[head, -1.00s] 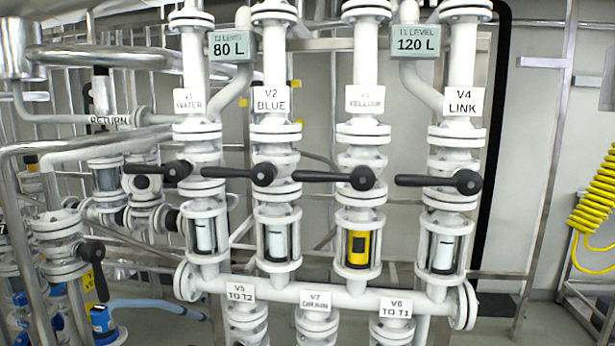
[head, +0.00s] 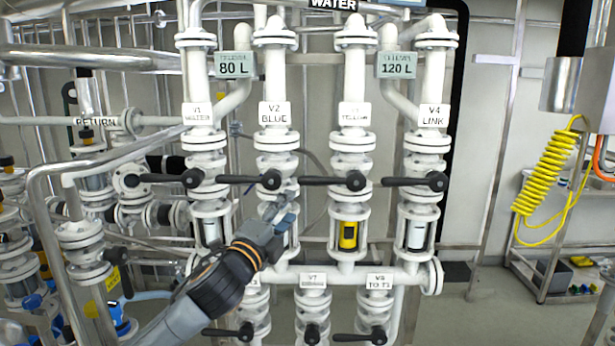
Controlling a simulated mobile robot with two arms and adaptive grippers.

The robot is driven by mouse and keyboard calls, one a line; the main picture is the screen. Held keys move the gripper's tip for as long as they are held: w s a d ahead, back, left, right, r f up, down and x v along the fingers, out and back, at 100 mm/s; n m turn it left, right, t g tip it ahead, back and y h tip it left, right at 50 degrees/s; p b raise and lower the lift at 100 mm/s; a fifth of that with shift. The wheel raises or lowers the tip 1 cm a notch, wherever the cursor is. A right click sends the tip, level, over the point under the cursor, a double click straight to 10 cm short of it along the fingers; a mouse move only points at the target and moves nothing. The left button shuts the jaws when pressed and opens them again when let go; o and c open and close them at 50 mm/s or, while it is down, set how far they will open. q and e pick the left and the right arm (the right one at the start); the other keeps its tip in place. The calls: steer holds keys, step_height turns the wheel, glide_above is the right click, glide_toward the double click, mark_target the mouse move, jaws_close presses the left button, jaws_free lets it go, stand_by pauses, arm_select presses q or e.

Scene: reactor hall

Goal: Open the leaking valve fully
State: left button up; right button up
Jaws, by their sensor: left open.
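A row of valves carries black lever handles, all lying level and pointing left: V1 (head: 163,180), V2 blue (head: 243,181), V3 yellow (head: 328,182) and V4 link (head: 410,183). Lower valves V7 (head: 312,332) and V6 (head: 363,337) also have black levers. No drip or spray shows, so I cannot tell which valve leaks. My left gripper (head: 288,200) is open and empty, just below the V2 lever. It partly hides the V2 sight glass. The V5 label is mostly hidden behind my left arm. My right gripper does not show.
The V3 sight glass (head: 348,235) shows yellow. Level signs read 80 L (head: 234,65) and 120 L (head: 396,65). A bent metal pipe (head: 45,215) stands at the left. A yellow coiled hose (head: 545,170) and a trolley (head: 560,245) stand at the right, with open floor before them.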

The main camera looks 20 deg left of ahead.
mark_target(311, 182)
arm_select(q)
steer(key=p+x, duration=0.4)
steer(key=x, duration=0.8)
steer(key=shift+w, duration=0.25)
steer(key=shift+p+x, duration=0.3)
steer(key=shift+x, duration=0.55)
steer(key=shift+d+f, duration=0.1)
steer(key=shift+f, duration=0.05)
steer(key=shift+c, duration=0.2)
jaws_close()
